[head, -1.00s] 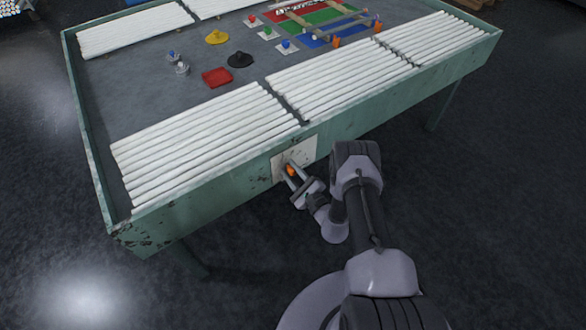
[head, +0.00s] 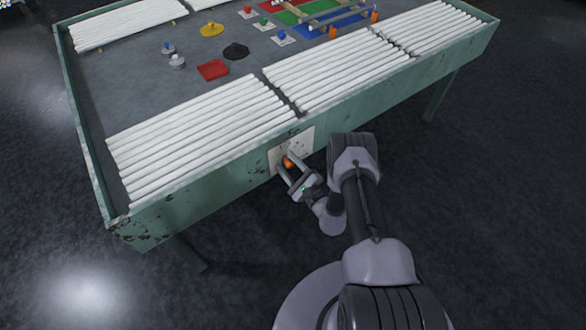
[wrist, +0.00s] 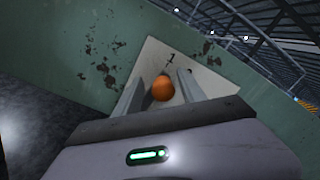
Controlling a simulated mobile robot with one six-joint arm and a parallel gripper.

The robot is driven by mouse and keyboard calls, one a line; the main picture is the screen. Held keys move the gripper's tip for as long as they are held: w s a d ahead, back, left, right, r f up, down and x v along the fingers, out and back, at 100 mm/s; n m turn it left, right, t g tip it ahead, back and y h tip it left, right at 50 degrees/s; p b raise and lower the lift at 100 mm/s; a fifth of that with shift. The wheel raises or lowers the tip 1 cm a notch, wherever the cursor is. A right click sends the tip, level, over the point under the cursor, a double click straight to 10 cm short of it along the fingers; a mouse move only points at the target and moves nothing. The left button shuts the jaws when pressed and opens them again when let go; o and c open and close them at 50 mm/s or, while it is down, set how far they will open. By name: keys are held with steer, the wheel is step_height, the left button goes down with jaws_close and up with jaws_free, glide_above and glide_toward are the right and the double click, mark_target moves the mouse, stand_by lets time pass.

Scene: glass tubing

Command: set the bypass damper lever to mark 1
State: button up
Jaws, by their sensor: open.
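The damper lever shows as an orange knob (head: 288,161) in front of a pale plate (head: 307,141) on the table's green front side. In the wrist view the orange knob (wrist: 163,88) sits between the two fingers of my gripper (wrist: 158,90), which is open. A gap shows between the knob and the right finger; I cannot tell whether the left finger touches it. In the head view my gripper (head: 286,162) reaches to the plate from the right front. The wrist view shows a dark mark like a 1 (wrist: 169,58) on the plate (wrist: 150,56) above the knob. The lever's shaft is hidden.
The green table (head: 215,182) carries rows of white tubes (head: 200,140) along its front edge. Behind them are a red piece (head: 213,69), a black piece (head: 235,50) and a yellow piece (head: 212,29). The dark floor in front is clear.

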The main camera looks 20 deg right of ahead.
steer(key=p+v, duration=0.4)
steer(key=v, duration=1.3)
steer(key=shift+s+p, duration=0.2)
steer(key=shift+p, duration=0.15)
